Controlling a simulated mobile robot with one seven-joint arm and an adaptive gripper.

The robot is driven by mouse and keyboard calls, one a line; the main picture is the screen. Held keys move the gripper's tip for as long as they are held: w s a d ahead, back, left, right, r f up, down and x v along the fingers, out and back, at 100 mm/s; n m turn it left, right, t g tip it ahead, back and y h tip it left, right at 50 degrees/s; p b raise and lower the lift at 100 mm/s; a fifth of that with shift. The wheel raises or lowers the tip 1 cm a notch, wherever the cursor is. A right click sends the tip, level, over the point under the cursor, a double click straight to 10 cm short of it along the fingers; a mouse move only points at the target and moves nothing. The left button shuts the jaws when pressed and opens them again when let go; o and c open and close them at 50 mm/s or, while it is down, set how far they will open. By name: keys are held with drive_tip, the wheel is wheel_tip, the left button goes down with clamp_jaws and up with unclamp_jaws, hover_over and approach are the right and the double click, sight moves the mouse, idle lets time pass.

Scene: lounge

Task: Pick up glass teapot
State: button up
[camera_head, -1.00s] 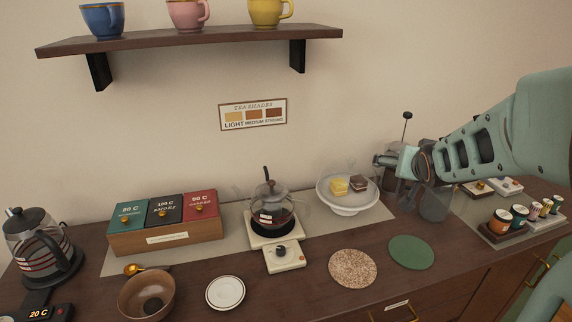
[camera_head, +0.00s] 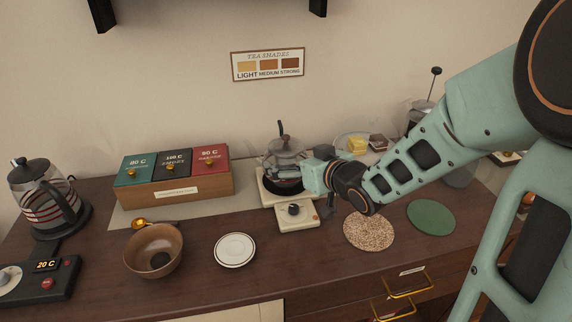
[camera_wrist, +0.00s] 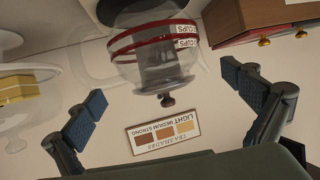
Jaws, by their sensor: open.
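In the wrist view the clear teapot (camera_wrist: 150,45), with red bands and "CUPS" labels, shows upside down at the top centre. Its dark knob points down in that picture. My gripper (camera_head: 314,180) is just right of the teapot in the head view, with its fingers mostly hidden. In the wrist view my gripper (camera_wrist: 162,88) is open, its pads wide apart on either side of the teapot's lid end, with nothing held.
A tea box (camera_head: 180,186) stands left of the teapot. A cake stand (camera_head: 350,141) is close behind my arm, with a French press (camera_head: 420,112) farther right. A small control unit (camera_head: 297,216) is in front of the warmer. A bowl, saucer and coasters lie nearer.

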drive_tip(key=b+x, duration=0.1)
drive_tip(key=x, duration=0.4)
drive_tip(key=shift+w+a+f, duration=0.15)
drive_tip(key=shift+w+f, duration=0.05)
drive_tip(key=shift+w, duration=0.05)
drive_tip(key=shift+r, duration=0.1)
drive_tip(key=c, duration=1.5)
